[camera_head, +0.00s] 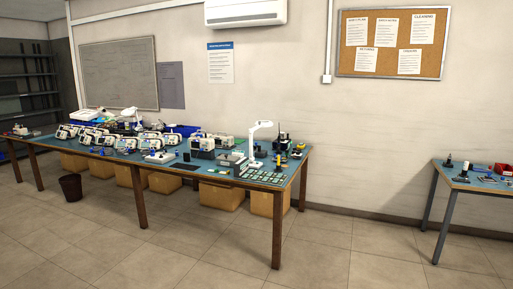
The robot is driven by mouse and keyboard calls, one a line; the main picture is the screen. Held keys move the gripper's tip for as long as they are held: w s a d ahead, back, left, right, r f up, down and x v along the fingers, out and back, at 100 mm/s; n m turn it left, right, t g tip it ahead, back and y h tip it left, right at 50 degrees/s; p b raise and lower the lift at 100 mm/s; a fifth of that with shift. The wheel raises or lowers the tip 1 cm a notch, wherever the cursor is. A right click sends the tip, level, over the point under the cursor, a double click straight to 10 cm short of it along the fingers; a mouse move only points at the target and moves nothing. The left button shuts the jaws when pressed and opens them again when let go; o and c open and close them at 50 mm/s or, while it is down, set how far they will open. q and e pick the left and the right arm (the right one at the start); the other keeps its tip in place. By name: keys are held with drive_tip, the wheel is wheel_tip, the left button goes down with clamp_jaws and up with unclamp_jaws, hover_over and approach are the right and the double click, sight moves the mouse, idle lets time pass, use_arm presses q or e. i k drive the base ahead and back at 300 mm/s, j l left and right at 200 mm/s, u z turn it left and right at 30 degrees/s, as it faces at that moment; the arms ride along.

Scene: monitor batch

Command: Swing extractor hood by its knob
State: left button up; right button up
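A white post with an overhanging head (261,125) stands near the right end of the long bench, toward the wall. It may be the extractor hood, but it is too small to be sure. Its head sticks out to the right of the post. I cannot make out a knob on it. Neither of my grippers shows in the head view.
The long blue-topped bench (215,176) carries several white monitors and boxes, with a grey box and small boards near its right end. Cardboard boxes (217,196) sit underneath. A dark bin (71,187) stands in front. A second table (465,183) is at right. The floor between is clear.

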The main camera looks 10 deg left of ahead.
sight(255, 146)
drive_tip(key=i+j+u, duration=0.3)
drive_tip(key=i, duration=1.2)
drive_tip(key=i+j+u, duration=0.2)
drive_tip(key=i+u, duration=0.15)
drive_tip(key=i, duration=1.15)
